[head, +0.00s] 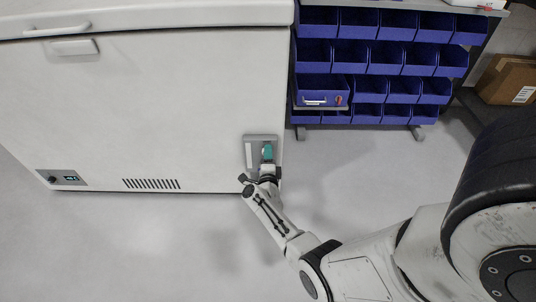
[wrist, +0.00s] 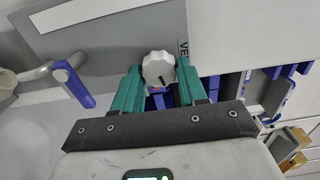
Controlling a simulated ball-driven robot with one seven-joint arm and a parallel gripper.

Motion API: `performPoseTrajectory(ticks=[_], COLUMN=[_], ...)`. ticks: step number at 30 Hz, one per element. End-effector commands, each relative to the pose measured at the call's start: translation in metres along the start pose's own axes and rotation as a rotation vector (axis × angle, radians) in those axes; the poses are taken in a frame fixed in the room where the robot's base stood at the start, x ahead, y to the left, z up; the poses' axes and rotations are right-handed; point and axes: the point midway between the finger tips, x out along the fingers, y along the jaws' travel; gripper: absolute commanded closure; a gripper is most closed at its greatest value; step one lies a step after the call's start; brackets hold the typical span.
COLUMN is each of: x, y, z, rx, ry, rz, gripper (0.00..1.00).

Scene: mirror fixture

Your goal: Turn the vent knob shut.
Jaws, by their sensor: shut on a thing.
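The vent knob (wrist: 158,66) is a white, lobed knob with a short dark mark, on a grey panel (wrist: 110,35) beside lettering starting "VE". In the wrist view it sits between the teal fingertips of my gripper (wrist: 157,80), which is shut on it. In the head view my gripper (head: 267,154) is at the grey panel (head: 249,152) on the lower right front of a white chest freezer (head: 150,110); the knob itself is hidden there.
A lever with a blue grip (wrist: 75,85) stands left of the fingers in the wrist view. A rack of blue bins (head: 385,60) is right of the freezer, and a cardboard box (head: 508,80) is at far right. The floor in front is clear.

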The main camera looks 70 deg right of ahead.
Motion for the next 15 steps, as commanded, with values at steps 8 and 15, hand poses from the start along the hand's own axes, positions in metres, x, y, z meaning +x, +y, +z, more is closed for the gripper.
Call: performPoseTrajectory(ticks=[8, 15], x=[-0.0006, -0.0006], y=[-0.0013, -0.0018], z=[0.0016, 0.0025], rx=[-0.262, -0.490], ry=[-0.004, -0.005], rz=[0.003, 0.002], gripper=[0.89, 0.89])
